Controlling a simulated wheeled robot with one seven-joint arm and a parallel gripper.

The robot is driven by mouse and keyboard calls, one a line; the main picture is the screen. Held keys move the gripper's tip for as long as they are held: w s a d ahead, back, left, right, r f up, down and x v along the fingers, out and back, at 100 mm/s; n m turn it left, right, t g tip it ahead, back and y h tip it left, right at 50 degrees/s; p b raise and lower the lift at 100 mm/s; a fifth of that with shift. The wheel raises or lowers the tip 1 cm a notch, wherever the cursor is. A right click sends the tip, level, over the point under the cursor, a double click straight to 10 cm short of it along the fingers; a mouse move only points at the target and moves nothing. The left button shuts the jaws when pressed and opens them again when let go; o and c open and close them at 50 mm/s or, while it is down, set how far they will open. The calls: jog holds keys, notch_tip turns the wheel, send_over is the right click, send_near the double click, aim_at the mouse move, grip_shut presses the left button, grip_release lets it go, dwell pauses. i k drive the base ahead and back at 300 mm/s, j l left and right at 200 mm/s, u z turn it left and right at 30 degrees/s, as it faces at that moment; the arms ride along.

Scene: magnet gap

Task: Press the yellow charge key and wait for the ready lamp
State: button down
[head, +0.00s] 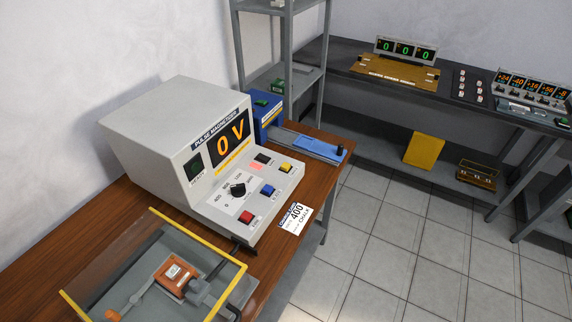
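The pulse magnetizer (165,130), a pale grey console, stands on the wooden bench at the left. Its yellow key (286,167) sits at the right end of the sloped panel, with nothing touching it. The orange display (229,145) reads "0 V". A dark square (263,158) and a pale pink square (256,167) lie left of the yellow key. A small dark green window (194,169) is left of the display. I cannot tell which of these is the ready lamp; their labels are too small to read. My gripper is not in view.
The panel also holds a black knob (238,189), a blue key (267,189) and a red key (246,217). A card reading "400" (295,218) lies at the bench edge. A yellow-edged clear cover (205,242) is front left. Tiled floor (400,230) is clear at right.

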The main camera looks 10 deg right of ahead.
aim_at(285, 166)
jog(key=i, duration=0.95)
jog(key=u, duration=1.6)
